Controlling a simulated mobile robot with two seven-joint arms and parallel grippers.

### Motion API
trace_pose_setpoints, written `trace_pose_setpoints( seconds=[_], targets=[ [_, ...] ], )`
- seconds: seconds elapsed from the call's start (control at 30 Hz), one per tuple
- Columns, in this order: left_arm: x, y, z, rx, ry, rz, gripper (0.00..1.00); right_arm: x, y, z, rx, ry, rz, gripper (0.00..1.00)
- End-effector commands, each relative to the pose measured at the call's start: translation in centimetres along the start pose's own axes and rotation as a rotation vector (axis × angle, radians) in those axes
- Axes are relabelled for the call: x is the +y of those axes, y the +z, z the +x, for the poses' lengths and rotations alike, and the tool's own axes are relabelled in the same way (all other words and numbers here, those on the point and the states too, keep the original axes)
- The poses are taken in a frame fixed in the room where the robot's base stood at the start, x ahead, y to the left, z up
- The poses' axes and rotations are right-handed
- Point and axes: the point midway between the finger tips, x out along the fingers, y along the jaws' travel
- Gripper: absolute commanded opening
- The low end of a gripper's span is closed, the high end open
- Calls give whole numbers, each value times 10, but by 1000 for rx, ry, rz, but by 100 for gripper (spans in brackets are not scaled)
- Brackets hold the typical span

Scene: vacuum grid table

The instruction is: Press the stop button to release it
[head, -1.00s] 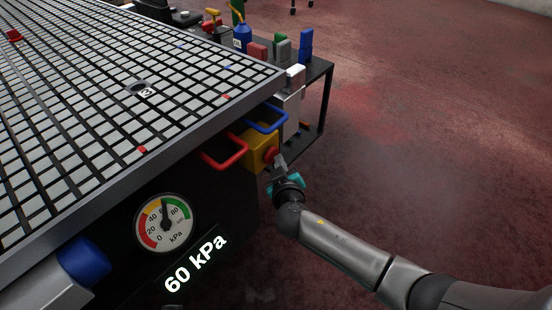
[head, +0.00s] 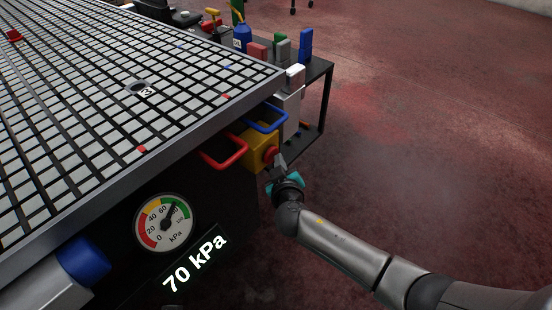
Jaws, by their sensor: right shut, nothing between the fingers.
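The stop button (head: 271,154) is a red knob on a yellow box (head: 259,150) at the side of the vacuum grid table (head: 200,150). My right gripper (head: 281,162) is shut and empty, with its fingertips at the button's front. I cannot tell whether the fingertips touch the button, as they partly overlap it in the picture. The gauge (head: 165,222) on the table's side has its needle in the green zone, and the display (head: 195,264) below reads 70 kPa. My left gripper is not in view.
A red handle (head: 225,160) and a blue handle (head: 268,121) stick out beside the yellow box. A dark side table (head: 318,75) with several clamps and bottles stands behind. A blue cylinder (head: 83,262) is at the lower left. The floor on the right is clear.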

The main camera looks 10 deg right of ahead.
Motion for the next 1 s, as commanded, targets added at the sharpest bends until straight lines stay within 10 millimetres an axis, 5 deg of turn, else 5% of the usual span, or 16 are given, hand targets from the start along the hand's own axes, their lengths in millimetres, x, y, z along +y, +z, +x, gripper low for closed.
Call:
trace_pose_setpoints(
  seconds=[0.2, 1.0],
  targets=[
    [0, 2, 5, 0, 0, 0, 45, -9, -15, 6, 22, -13, 8, 0],
    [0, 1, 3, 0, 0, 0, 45, -8, -14, -2, 22, -16, 6, 0]
  ],
)
